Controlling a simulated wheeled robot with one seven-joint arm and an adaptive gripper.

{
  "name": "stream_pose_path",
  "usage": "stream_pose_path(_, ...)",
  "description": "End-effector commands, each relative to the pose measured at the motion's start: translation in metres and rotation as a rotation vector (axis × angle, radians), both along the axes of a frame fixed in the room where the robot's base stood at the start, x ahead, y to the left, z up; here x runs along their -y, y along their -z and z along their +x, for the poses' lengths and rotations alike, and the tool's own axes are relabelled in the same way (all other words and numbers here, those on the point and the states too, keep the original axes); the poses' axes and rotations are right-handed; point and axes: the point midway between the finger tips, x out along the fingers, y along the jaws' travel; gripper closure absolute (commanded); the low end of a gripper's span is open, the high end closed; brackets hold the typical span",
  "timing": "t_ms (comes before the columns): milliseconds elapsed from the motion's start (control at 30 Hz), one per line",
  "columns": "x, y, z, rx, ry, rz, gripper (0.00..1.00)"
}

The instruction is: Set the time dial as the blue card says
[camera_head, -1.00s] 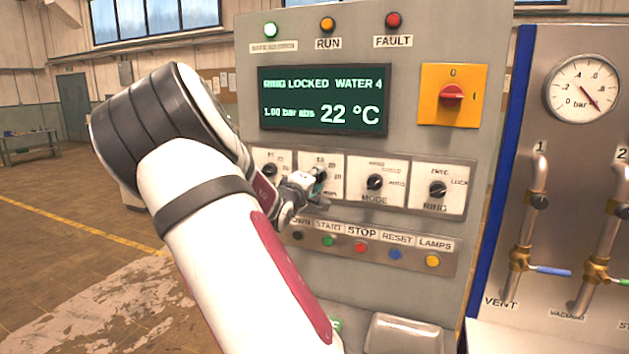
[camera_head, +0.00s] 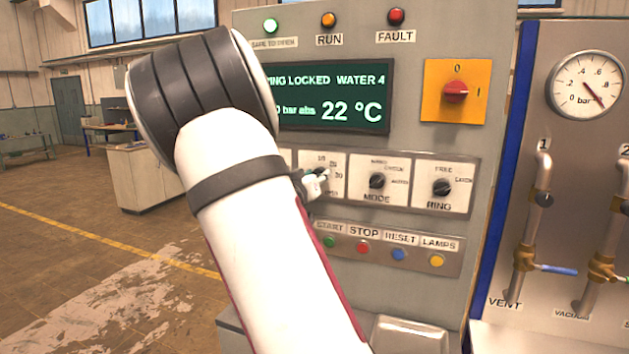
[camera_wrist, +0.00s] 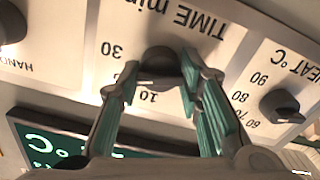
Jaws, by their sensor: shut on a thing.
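The time dial (camera_wrist: 158,60) is a dark knob on a white plate marked TIME min, which is upside down in the wrist view. The numbers 30 and 10 show beside it. My gripper (camera_wrist: 160,80) has its green-padded fingers on both sides of the knob and is shut on it. The fingers hide part of the knob and its pointer, so its exact setting cannot be read. In the head view my gripper (camera_head: 313,185) is at the time plate (camera_head: 333,190), mostly behind my arm. The blue card is not in view.
The heat dial (camera_wrist: 282,105) sits beside the time dial. The mode dial (camera_head: 377,181) and ring dial (camera_head: 441,187) are to the right in the head view. A button row (camera_head: 397,254) lies below. The display (camera_head: 345,97) reads LOCKED, WATER 4, 22 °C.

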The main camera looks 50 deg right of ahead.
Motion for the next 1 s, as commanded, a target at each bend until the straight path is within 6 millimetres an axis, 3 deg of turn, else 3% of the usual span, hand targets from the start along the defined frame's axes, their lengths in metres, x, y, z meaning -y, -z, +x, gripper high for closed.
stream_pose_path(400,0.0002,0.0013,0.0004,0.242,0.0,0.101,0.95)
stream_pose_path(1000,0.0,0.0009,0.0,0.308,0.001,0.129,0.95)
